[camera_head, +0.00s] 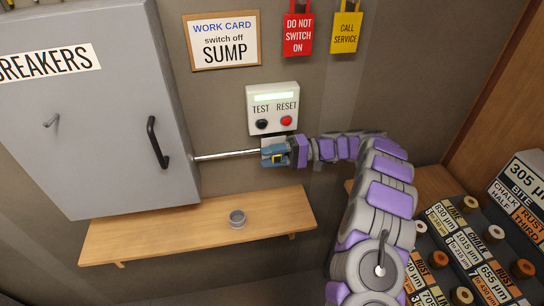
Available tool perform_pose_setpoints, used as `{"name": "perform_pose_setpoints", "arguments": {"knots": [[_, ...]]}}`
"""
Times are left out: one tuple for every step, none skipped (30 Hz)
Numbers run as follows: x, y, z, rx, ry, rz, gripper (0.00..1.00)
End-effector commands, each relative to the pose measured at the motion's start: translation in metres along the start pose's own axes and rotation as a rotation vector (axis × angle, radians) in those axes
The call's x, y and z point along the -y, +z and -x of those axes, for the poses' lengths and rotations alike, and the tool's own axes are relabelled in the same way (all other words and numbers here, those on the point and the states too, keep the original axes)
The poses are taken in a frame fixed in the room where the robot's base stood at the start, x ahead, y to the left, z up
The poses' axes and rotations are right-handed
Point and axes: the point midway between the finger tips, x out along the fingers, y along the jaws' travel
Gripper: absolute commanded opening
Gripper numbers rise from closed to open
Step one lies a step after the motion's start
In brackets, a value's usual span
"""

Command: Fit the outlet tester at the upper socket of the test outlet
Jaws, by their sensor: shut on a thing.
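My gripper (275,153) is at the wall just below the TEST/RESET box, at the right end of a metal conduit. It is shut on a small yellow and dark piece, which looks like the outlet tester (278,158). A pale edge beside the gripper looks like the test outlet (267,142). The gripper covers most of it, so neither socket shows clearly. I cannot tell whether the tester touches the outlet or is in a socket.
The TEST/RESET box (273,108) has a black and a red button, close above my gripper. The conduit (227,154) runs left to the grey breaker cabinet (110,120). A labelled rack (470,250) stands lower right.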

Motion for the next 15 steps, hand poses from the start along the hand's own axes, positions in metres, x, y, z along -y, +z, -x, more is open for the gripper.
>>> {"name": "perform_pose_setpoints", "arguments": {"knots": [[0.0004,-0.0011,-0.0010,0.002,0.000,0.000,0.01],[0.0004,-0.0018,-0.0011,0.002,0.000,0.000,0.01],[0.0003,-0.0026,-0.0012,0.002,0.000,0.000,0.01],[0.0002,-0.0033,-0.0012,0.002,0.000,0.000,0.01],[0.0001,-0.0036,-0.0012,0.002,-0.001,0.000,0.02],[-0.0001,-0.0034,-0.0012,0.002,-0.001,0.000,0.00],[-0.0002,-0.0033,-0.0013,0.002,-0.001,0.000,0.00],[-0.0002,-0.0032,-0.0014,0.003,-0.001,0.000,0.00],[-0.0002,-0.0032,-0.0015,0.003,-0.001,0.000,0.00],[-0.0002,-0.0031,-0.0015,0.003,0.000,0.000,0.41],[-0.0002,-0.0031,-0.0016,0.003,0.000,0.000,0.44],[-0.0003,-0.0031,-0.0016,0.003,0.000,0.000,0.47],[-0.0002,-0.0031,-0.0015,0.003,0.000,0.000,0.50],[-0.0002,-0.0031,-0.0014,0.002,0.000,0.000,0.53],[-0.0003,-0.0031,-0.0012,0.002,0.000,0.000,0.57]]}}
